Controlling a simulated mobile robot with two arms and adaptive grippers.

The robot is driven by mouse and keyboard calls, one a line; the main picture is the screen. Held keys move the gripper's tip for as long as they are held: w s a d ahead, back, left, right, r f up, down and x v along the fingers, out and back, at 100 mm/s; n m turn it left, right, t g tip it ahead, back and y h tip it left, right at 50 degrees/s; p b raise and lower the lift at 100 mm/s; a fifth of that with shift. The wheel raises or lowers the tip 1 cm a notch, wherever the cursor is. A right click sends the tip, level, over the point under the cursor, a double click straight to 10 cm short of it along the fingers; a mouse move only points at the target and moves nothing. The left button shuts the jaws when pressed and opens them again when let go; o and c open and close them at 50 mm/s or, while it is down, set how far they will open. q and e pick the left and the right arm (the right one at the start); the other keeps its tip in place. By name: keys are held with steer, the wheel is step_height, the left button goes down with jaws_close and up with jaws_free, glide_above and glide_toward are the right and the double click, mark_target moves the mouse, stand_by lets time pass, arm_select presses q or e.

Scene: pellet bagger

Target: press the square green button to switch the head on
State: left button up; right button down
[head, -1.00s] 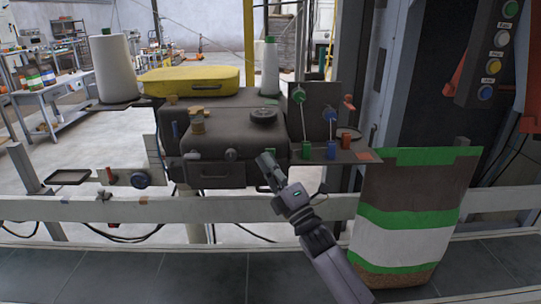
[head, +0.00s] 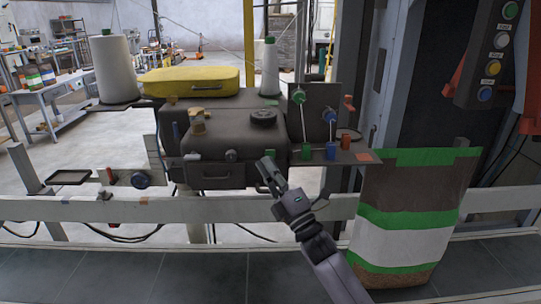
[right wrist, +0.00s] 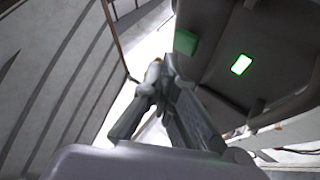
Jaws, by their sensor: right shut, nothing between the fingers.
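The dark sewing head (head: 225,130) stands above the rail in the head view. A small square green button (head: 269,153) shows at its right front edge, partly hidden by my right gripper (head: 270,166). In the right wrist view, a plain green square block (right wrist: 185,42) stands out from the dark housing, and a brightly lit green-rimmed rectangle (right wrist: 242,65) sits to its right. My right gripper's fingers (right wrist: 160,72) are shut and empty, just below and left of the green block, apparently apart from it. My left gripper is not in view.
White thread cones (head: 117,70) and a yellow case (head: 190,81) are at the back. Small green, blue and red knobs stand on a plate (head: 345,156) to the right. A filled bag (head: 405,225) stands further right, below a button panel (head: 497,52). A pale rail (head: 110,209) crosses in front.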

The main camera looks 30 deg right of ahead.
steer(key=shift+s, duration=0.1)
steer(key=shift+s+a+p, duration=0.3)
steer(key=shift+s+a, duration=0.15)
steer(key=shift+s, duration=0.45)
steer(key=shift+s+a+p, duration=0.3)
steer(key=shift+s+a, duration=0.1)
steer(key=shift+s, duration=0.45)
steer(key=shift+s+a+p, duration=0.3)
steer(key=shift+s+a, duration=0.15)
steer(key=shift+s, duration=0.45)
